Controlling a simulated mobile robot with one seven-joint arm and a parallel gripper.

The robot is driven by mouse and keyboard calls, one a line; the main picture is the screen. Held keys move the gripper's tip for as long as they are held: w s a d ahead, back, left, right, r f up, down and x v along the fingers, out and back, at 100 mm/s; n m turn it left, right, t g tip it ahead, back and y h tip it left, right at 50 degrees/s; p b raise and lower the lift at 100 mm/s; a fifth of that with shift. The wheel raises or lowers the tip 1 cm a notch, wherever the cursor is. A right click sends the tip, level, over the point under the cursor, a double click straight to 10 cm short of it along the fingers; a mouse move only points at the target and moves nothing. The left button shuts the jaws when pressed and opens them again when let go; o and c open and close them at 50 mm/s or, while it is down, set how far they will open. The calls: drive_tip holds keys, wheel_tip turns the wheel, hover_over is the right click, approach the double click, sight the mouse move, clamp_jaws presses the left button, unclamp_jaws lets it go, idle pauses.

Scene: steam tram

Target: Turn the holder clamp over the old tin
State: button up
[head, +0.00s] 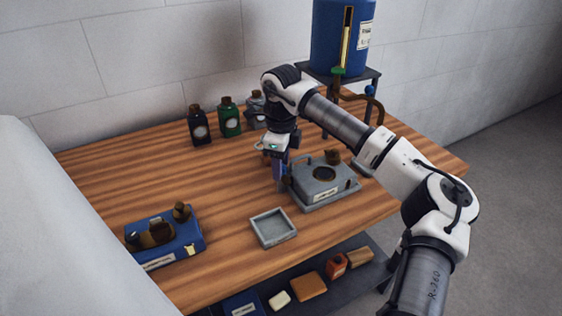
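A grey holder (309,196) with a pale label on its front stands on the wooden table, right of the middle. A round dark ring or opening (324,174) shows in its top, and a small brown part (333,157) stands at its back edge. I cannot make out for certain which part is the clamp or whether a tin sits inside. My gripper (280,180) points down at the holder's left side, very near or touching it. The fingers are small and dark here, so their opening and any contact are unclear.
An empty grey tray (254,229) lies in front of the holder. A blue box (185,240) with brown fittings is at front left. Dark bottles (199,128) and a green bottle (229,121) stand behind. A blue tank (333,38) is on a stand at back right. The table's left middle is clear.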

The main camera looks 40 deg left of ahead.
drive_tip(key=c, duration=0.9)
drive_tip(key=shift+c, duration=0.2)
drive_tip(key=shift+n, duration=0.3)
drive_tip(key=n+b, duration=0.1)
drive_tip(key=n, duration=0.2)
drive_tip(key=shift+n, duration=0.3)
drive_tip(key=n, duration=0.4)
drive_tip(key=shift+n, duration=0.3)
drive_tip(key=n, duration=0.4)
drive_tip(key=shift+r, duration=0.1)
drive_tip(key=n, duration=0.5)
drive_tip(key=shift+p, duration=0.3)
